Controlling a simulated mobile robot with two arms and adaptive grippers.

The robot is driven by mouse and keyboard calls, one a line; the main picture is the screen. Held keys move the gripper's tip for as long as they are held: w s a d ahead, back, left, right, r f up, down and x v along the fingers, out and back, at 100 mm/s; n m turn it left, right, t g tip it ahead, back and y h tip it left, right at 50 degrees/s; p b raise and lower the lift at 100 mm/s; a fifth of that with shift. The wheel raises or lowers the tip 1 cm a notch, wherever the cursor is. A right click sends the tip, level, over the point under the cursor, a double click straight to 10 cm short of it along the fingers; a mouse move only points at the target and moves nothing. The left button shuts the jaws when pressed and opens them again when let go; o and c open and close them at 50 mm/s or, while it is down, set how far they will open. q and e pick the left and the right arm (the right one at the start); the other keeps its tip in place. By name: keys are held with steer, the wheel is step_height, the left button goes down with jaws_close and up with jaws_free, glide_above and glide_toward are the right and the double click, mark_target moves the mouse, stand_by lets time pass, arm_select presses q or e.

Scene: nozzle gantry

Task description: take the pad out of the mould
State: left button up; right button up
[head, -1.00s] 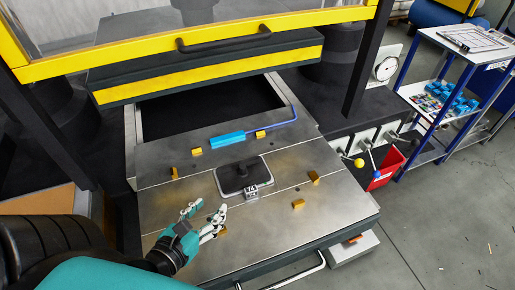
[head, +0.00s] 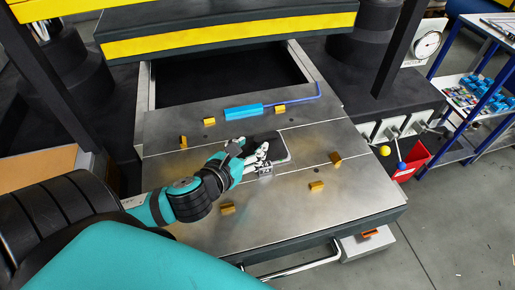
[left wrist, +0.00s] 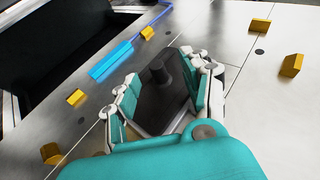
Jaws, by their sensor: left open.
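The pad is a dark block with a round knob on top (left wrist: 160,88). It lies in a shallow, light-rimmed mould (head: 286,152) in the middle of the steel table. My left gripper (head: 254,152) is over the near left part of the pad and hides much of it in the head view. In the left wrist view my left gripper (left wrist: 165,95) is open, with its fingers on either side of the pad and knob. I cannot tell whether the fingers touch it. My right gripper is not in view.
Several brass blocks (head: 335,158) stand around the mould on the steel table (head: 300,205). A blue-handled tool with a bent rod (head: 243,112) lies behind it. A yellow-striped press beam (head: 230,36) hangs over the back. The table's front right is mostly clear.

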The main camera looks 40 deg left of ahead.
mark_target(256, 141)
arm_select(q)
steer(key=shift+w+a, duration=0.1)
steer(key=shift+w, duration=0.2)
steer(key=p+x, duration=0.1)
steer(key=x, duration=0.2)
steer(key=shift+w+a+f+p, duration=0.15)
steer(key=shift+w+a+p, duration=0.1)
steer(key=shift+w+p, duration=0.15)
steer(key=shift+w+f, duration=0.25)
steer(key=shift+w, duration=0.1)
steer(key=shift+c, duration=0.9)
steer(key=c, duration=0.4)
jaws_close()
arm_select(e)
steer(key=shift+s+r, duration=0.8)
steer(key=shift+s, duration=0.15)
